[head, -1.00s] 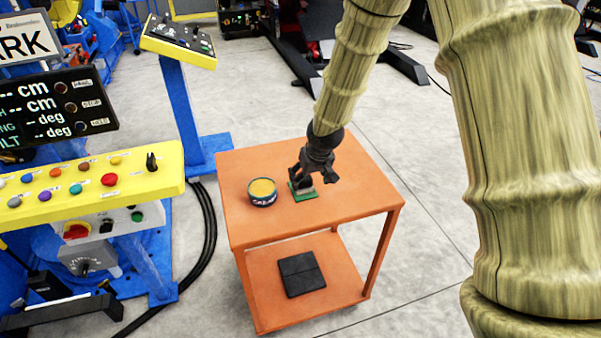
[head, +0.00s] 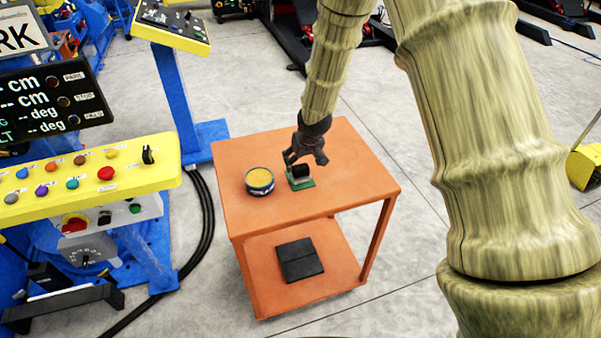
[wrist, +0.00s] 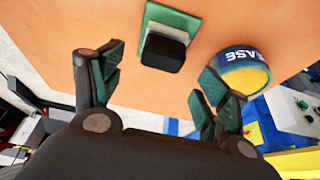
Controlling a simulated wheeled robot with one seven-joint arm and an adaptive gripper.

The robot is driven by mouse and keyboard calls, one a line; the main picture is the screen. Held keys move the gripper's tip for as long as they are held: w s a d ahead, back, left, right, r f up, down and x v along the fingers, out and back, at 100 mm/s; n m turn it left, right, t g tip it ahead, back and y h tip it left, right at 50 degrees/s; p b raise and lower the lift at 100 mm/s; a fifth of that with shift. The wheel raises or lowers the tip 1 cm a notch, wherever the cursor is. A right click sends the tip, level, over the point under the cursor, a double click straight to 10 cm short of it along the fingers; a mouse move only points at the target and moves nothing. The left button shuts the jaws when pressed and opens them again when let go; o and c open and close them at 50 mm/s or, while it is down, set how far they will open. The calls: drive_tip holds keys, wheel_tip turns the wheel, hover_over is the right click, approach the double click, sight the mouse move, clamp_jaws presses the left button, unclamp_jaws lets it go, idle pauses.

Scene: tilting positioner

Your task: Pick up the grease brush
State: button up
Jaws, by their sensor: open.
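A green flat plate (head: 300,184) lies on the orange cart top, with a black block (head: 301,171) on it. In the wrist view the plate (wrist: 180,22), a pale layer and the black block (wrist: 163,52) show between and beyond my fingers; I take this to be the grease brush, though no bristles are clear. My gripper (head: 305,158) is open and empty, close above and behind the block in the head view. In the wrist view my gripper (wrist: 158,72) has its fingers spread, the block apart from both.
A grease tin (head: 259,181) with yellow contents stands just left of the plate; in the wrist view the tin (wrist: 243,70) is near the right finger. The orange cart (head: 350,160) has free top at right. A yellow control panel (head: 90,180) stands left.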

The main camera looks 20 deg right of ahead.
sight(301, 166)
drive_tip(key=shift+p+x, duration=0.9)
drive_tip(key=shift+x, duration=0.4)
drive_tip(key=shift+p+x, duration=0.3)
drive_tip(key=shift+x, duration=0.9)
drive_tip(key=shift+s, duration=0.2)
drive_tip(key=c, duration=1.2)
drive_tip(key=shift+r+b, duration=1)
drive_tip(key=shift+r, duration=0.55)
drive_tip(key=s+a+r+b, duration=0.1)
drive_tip(key=s+a+b, duration=0.1)
drive_tip(key=s, duration=0.5)
drive_tip(key=s+a+r+b, duration=0.1)
drive_tip(key=s+a+b, duration=0.1)
drive_tip(key=s, duration=0.6)
drive_tip(key=shift+s+a+b, duration=0.2)
drive_tip(key=shift+a+b, duration=0.1)
drive_tip(key=shift+b, duration=0.55)
